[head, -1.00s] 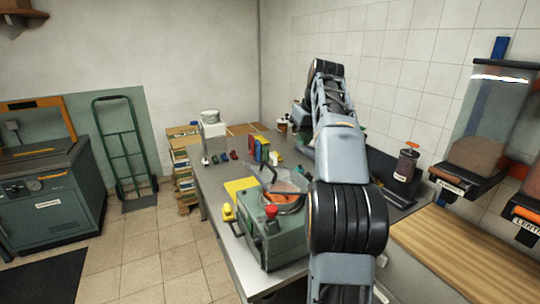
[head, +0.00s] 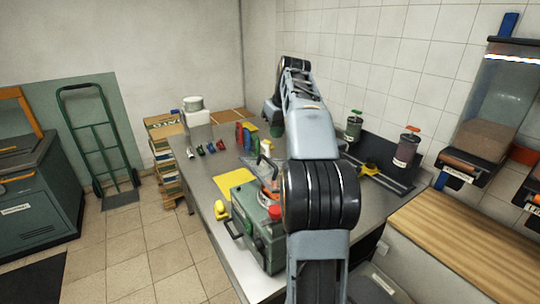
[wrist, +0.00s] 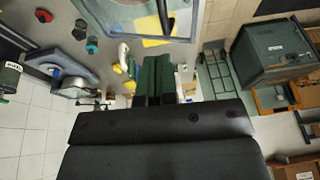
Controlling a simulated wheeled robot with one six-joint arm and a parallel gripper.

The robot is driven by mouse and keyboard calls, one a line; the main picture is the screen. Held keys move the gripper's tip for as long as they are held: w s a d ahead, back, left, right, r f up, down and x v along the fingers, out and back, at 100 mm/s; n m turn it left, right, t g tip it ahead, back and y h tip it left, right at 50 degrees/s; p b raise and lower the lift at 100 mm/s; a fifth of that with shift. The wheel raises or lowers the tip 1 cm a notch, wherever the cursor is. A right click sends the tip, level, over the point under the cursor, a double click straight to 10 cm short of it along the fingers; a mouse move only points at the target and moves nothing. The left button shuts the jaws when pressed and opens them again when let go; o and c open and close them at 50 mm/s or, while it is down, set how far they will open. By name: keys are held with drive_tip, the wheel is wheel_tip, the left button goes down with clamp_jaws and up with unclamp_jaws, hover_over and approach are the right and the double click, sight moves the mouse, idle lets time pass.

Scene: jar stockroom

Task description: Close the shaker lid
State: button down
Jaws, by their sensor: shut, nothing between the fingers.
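The shaker (head: 258,238) is a green box machine with a red knob (head: 274,212), standing on the near end of the grey bench. Only a part of its orange round top (head: 266,188) shows beside my arm. In the head view I cannot make out the lid's angle. In the wrist view a clear panel with a grey edge, apparently the lid (wrist: 112,22), spans the top, with a dark bar over it. My gripper's dark green fingers (wrist: 157,72) are together and empty, apart from the panel in that picture. The head view does not clearly show the fingertips.
The grey bench (head: 215,170) carries a yellow sheet (head: 235,181), a yellow item (head: 221,210), small coloured pieces and a white-lidded container (head: 195,115). Jars (head: 406,150) stand along the tiled wall. A hand truck (head: 100,145) leans at the left, beside open floor.

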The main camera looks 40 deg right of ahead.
hover_over(269, 160)
drive_tip(key=f, duration=0.3)
drive_tip(key=s+f, duration=0.1)
drive_tip(key=f, duration=0.1)
drive_tip(key=shift+d+f, duration=0.35)
drive_tip(key=shift+w+a+f+b, duration=0.1)
drive_tip(key=shift+f+b, duration=0.05)
drive_tip(key=shift+f, duration=0.35)
drive_tip(key=shift+a+f+b, duration=0.1)
drive_tip(key=shift+f+b, duration=0.05)
drive_tip(key=shift+f, duration=0.35)
